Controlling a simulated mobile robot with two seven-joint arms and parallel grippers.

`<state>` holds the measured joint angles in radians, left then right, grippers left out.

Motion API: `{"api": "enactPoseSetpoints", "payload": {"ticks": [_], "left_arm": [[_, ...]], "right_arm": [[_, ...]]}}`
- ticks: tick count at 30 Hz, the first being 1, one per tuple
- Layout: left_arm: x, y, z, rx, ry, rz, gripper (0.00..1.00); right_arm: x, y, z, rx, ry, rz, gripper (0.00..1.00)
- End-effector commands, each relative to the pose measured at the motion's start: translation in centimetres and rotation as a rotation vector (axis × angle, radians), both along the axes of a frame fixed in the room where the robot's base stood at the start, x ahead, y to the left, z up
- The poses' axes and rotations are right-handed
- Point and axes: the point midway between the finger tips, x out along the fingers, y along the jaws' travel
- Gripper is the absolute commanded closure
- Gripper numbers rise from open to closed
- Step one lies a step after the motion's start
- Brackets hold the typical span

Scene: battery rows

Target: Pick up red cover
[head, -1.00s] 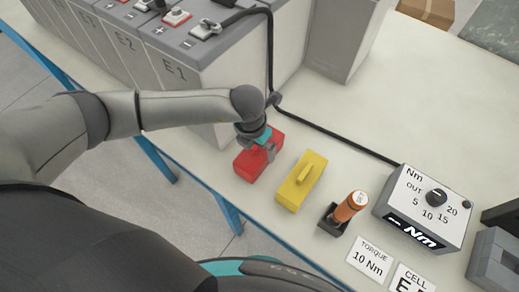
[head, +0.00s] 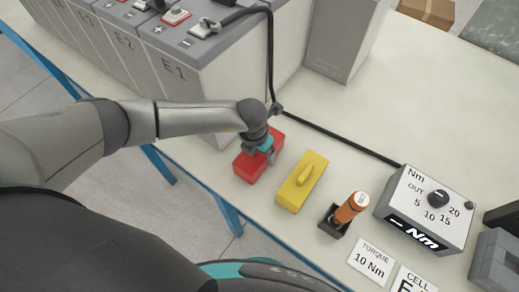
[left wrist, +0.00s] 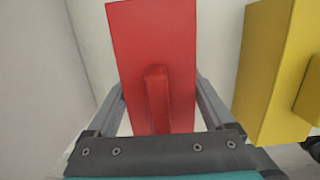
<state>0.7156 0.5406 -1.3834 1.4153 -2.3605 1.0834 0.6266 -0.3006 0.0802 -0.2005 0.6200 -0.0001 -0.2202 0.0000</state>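The red cover (head: 249,167) is a red block lying on the table below the E1 cell. In the left wrist view the red cover (left wrist: 155,45) fills the upper middle, with a raised red handle (left wrist: 157,98) pointing towards the gripper. My left gripper (head: 266,158) is over it in the head view and hides part of it. In the left wrist view the fingers of my left gripper (left wrist: 159,92) stand apart, one on each side of the cover. I cannot tell whether they touch it. My right gripper is not in view.
A yellow cover (head: 309,190) lies close to the right of the red one. Further right are an orange tool (head: 349,208) in a black holder and a torque box (head: 425,205). Tall grey cells (head: 225,75) and a black cable (head: 335,132) are behind. The table's front edge is close.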

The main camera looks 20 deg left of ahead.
Motion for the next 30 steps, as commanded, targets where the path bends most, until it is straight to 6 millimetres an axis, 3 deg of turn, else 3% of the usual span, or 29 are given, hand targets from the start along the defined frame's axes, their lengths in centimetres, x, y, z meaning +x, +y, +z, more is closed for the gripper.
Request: {"api": "enactPoseSetpoints", "payload": {"ticks": [2, 15, 25, 30], "left_arm": [[0.0, 0.0, 0.0, 0.000, 0.000, 0.000, 0.24], [0.0, 0.0, 0.0, 0.000, 0.000, 0.000, 0.73], [0.1, 0.0, 0.3, 0.000, -0.001, 0.001, 0.74], [0.1, 0.0, 1.8, -0.001, -0.003, 0.001, 0.74]], "right_arm": [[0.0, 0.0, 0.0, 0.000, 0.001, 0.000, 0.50], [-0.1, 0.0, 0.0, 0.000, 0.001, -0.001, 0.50], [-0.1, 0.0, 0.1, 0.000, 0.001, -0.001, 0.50], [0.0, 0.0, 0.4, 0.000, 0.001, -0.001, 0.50]]}}
